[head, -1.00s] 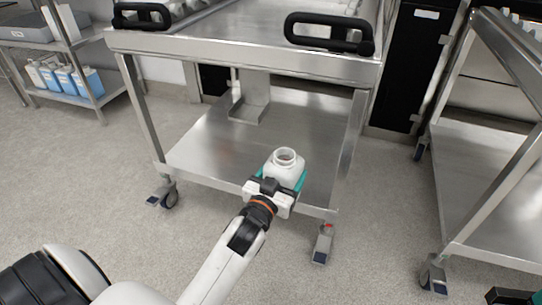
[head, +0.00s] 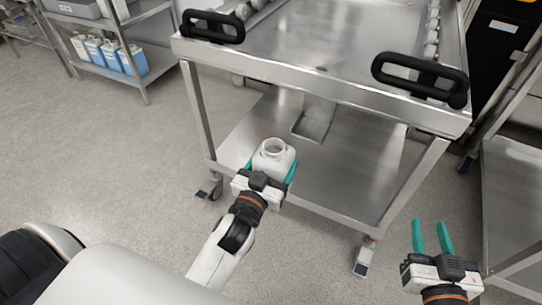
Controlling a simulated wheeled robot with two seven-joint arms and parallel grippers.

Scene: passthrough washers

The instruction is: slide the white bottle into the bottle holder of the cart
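The white bottle (head: 273,154) is upright with its open mouth up, between the teal fingers of my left gripper (head: 270,168). The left gripper is shut on it, in front of the near edge of the cart's lower shelf (head: 350,178). The steel bottle holder (head: 314,120) of the cart (head: 310,85) hangs below the top tray, beyond the bottle and to its right, clear of it. Its upper part is hidden by the tray's front edge. My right gripper (head: 431,222) is open and empty at the lower right, near the cart's front right leg.
Two black handles (head: 213,27) (head: 420,75) stick out from the cart's top front edge. Casters (head: 364,257) stand under the legs. A rack with blue-filled containers (head: 132,60) is at the back left. Another steel cart (head: 512,190) stands at right. The floor at left is clear.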

